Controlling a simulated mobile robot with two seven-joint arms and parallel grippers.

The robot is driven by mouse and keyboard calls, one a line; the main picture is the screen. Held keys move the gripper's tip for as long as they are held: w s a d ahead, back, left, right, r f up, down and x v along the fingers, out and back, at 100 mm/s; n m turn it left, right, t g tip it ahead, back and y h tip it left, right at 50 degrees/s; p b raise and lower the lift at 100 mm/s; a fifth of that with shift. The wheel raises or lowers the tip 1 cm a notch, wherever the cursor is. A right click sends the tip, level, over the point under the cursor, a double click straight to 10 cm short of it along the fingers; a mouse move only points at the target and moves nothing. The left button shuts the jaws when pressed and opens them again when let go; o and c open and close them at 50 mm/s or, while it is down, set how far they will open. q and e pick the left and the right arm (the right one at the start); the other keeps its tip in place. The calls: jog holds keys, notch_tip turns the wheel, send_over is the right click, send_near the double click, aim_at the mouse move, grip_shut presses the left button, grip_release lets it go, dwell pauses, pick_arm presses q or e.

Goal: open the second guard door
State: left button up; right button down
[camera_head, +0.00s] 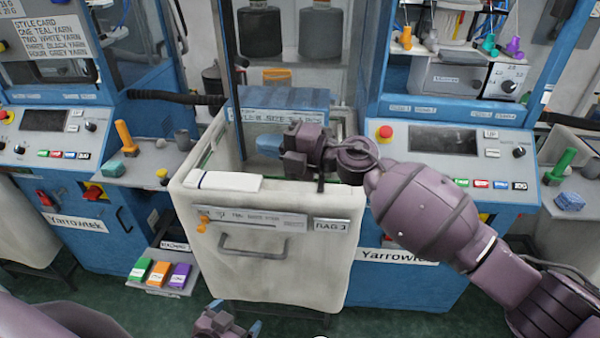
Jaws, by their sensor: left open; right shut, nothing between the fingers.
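Blue knitting machines stand in a row. A tall dark-edged frame (229,80) rises at the left of the middle bay, behind a pale bin; I cannot tell for sure whether it is the second guard door or how far it stands open. My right gripper (268,146) is shut and empty, above the bin's opening and in front of a blue box; its arm crosses the right machine's front. I cannot tell whether it touches anything. My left gripper (236,316) is open and empty, low at the bottom edge, in front of the bin.
The pale bin (270,270) with a front handle blocks the middle. The blue box (285,98) lies behind it. A control panel with a red button (385,132) is at right, another panel (45,120) at left. Colored blocks (158,273) sit on a low shelf. Green floor shows at lower left.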

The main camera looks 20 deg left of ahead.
jog(key=s+d, duration=0.4)
jog(key=d, duration=0.4)
jog(key=w+d+r+m+t+y, duration=0.2)
jog(key=w+d+r+m+t, duration=0.55)
jog(key=m+t, duration=0.4)
jog(key=w+d+f+m+t+h, duration=0.4)
jog(key=d+f+m+t+h, duration=0.5)
jog(key=d+f+m, duration=0.6)
jog(key=s+d+f+m+g+h, duration=0.2)
jog(key=s+d+f+m+h, duration=0.25)
jog(key=d+f, duration=0.35)
jog(key=s+d+f+m+g+h, duration=0.25)
jog(key=s+d+f+h, duration=0.2)
jog(key=d+f, duration=0.35)
jog(key=s+d+f+m+g+h, duration=0.1)
jog(key=s+d+f, duration=0.2)
jog(key=s+f, duration=0.2)
jog(key=s+d+f+m+g+h, duration=0.1)
jog(key=s+d+f, duration=0.3)
jog(key=s, duration=0.7)
notch_tip(320, 180, down, 2)
jog(key=shift+s+d+f+m, duration=0.2)
jog(key=shift+s+d+m, duration=0.1)
jog(key=shift+m, duration=0.05)
